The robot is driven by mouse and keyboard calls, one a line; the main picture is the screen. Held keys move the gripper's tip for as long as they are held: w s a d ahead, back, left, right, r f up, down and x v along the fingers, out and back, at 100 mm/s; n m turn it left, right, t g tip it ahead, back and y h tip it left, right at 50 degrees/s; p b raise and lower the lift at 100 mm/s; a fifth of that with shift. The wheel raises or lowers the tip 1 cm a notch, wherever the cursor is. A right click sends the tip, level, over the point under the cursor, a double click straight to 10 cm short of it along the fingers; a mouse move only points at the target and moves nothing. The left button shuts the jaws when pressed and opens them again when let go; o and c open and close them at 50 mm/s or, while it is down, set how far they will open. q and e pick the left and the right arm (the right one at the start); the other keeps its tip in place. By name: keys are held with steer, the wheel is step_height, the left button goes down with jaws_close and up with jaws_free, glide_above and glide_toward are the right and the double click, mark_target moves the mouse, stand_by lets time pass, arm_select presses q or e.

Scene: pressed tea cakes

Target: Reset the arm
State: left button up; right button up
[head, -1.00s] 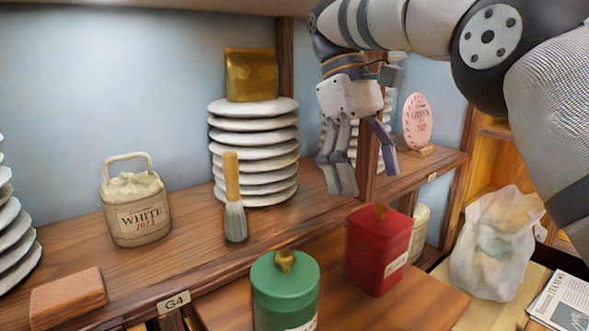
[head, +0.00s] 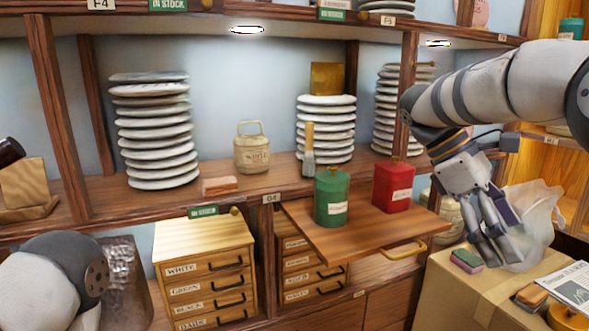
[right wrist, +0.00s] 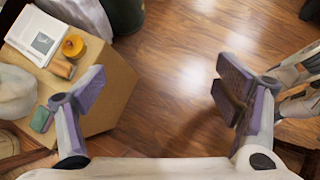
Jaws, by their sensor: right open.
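My right gripper (head: 497,232) hangs fingers down at the right of the head view, in front of the shelf and above the cardboard box (head: 470,295). In the right wrist view the right gripper (right wrist: 165,100) has its two fingers wide apart, with only wooden floor between them. It is open and empty. Part of my left arm shows at the lower left of the head view, but its gripper does not show.
A green canister (head: 331,200) and a red canister (head: 393,190) stand on a pulled-out board (head: 350,235). White stacks of tea cakes (head: 155,140) fill the shelf. A sponge (head: 467,260), a plastic bag (head: 530,225) and a newspaper (head: 570,285) are on the box.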

steer(key=w+d+f+n+t+h, duration=0.4)
steer(key=f+n, duration=0.4)
steer(key=n, duration=0.4)
steer(key=w+d+f+n+t+h, duration=0.3)
steer(key=d+f+n, duration=0.35)
steer(key=n, duration=0.55)
steer(key=s+a+f+n+t+y, duration=0.2)
steer(key=s+a+f+n+t, duration=0.1)
steer(key=f+n, duration=0.5)
steer(key=s+a+f+n+t+y, duration=0.2)
steer(key=s+f+n, duration=0.1)
steer(key=f+n, duration=0.5)
steer(key=s+a+f+n+g+y, duration=0.2)
steer(key=s+a+f+n+y, duration=0.25)
steer(key=s+n, duration=0.4)
steer(key=s+a+f+n+g+y, duration=0.25)
steer(key=s+a+f+n, duration=0.35)
steer(key=s, duration=0.4)
steer(key=s+a+n+g+y, duration=0.1)
steer(key=s+n+g, duration=0.1)
steer(key=s+n, duration=0.2)
steer(key=s+a+r+n+g+y, duration=0.1)
steer(key=s+a+n+g, duration=0.1)
steer(key=s, duration=0.7)
steer(key=shift+s+a+r+n+y, duration=0.3)
steer(key=shift+s+n, duration=0.1)
steer(key=shift+n, duration=0.45)
steer(key=shift+f, duration=0.1)
